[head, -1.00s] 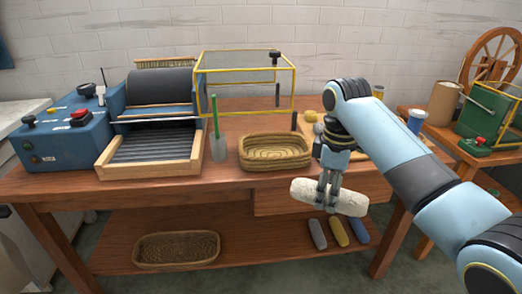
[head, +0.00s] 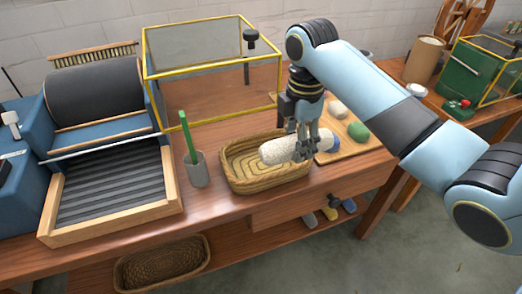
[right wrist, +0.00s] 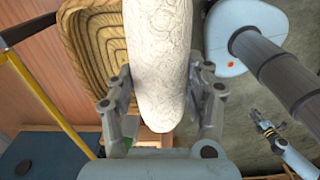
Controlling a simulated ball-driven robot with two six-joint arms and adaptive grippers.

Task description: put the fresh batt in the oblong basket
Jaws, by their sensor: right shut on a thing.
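The batt is a thick white textured roll (head: 284,150). My right gripper (head: 305,150) is shut around it near its right part and holds it in the air. The oblong basket (head: 250,183), woven and tan, stands on the table top; its visible inside looks empty.
A grey cup with a green-handled tool (head: 197,170) stands left of the basket. A yellow-framed clear guard (head: 212,65) stands behind. A board with coloured balls (head: 350,146) lies at the right. Another woven basket (head: 160,264) is on the lower shelf.

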